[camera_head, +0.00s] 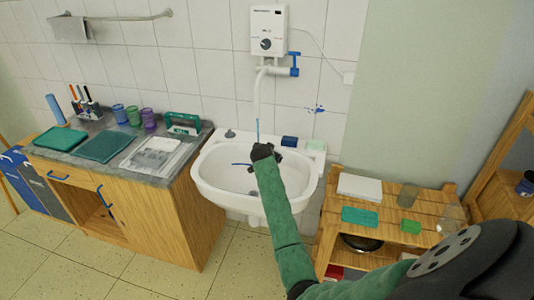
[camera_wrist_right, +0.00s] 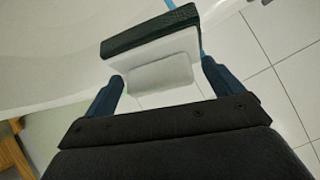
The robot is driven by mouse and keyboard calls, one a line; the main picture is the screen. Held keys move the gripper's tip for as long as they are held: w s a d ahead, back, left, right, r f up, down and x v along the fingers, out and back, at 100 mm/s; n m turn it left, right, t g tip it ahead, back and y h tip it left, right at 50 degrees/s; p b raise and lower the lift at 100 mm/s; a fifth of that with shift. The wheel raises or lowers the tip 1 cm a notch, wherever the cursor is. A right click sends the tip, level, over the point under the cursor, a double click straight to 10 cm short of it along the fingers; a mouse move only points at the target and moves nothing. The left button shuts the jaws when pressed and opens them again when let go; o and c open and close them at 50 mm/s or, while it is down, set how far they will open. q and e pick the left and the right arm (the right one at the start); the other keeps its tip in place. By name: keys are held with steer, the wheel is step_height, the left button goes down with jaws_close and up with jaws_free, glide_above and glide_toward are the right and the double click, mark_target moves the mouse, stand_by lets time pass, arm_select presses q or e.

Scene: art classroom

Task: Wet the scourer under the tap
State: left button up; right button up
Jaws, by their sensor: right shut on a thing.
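My right gripper (camera_head: 265,152) is over the white sink basin (camera_head: 209,183), below the tap spout (camera_head: 258,88). In the right wrist view, the gripper (camera_wrist_right: 163,82) is shut on the scourer (camera_wrist_right: 152,45), a pale block with a dark green rough face. In the head view, the gripper hides the scourer. A thin blue water stream (camera_head: 257,131) falls from the spout towards the gripper. In the wrist view, the stream (camera_wrist_right: 199,14) meets the scourer's far right corner; exact contact is hard to tell. My left gripper is not in view.
A dark blue block (camera_head: 289,141) and a pale green piece (camera_head: 316,145) lie on the sink's back rim. A counter (camera_head: 130,134) with cups and trays stands left. A wooden shelf (camera_head: 391,190) with a jar stands right. The blue tap lever (camera_head: 295,65) is on the wall.

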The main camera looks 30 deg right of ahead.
steer(key=s+a+p, duration=0.1)
steer(key=s+p, duration=0.2)
steer(key=s, duration=0.3)
steer(key=shift+s+a, duration=0.15)
steer(key=shift+a, duration=0.25)
stand_by(0.4)
stand_by(0.9)
steer(key=s+a+r+p, duration=0.1)
steer(key=s+r+p, duration=0.3)
steer(key=shift+s+a+p, duration=0.2)
steer(key=shift+s+p, duration=0.2)
stand_by(0.3)
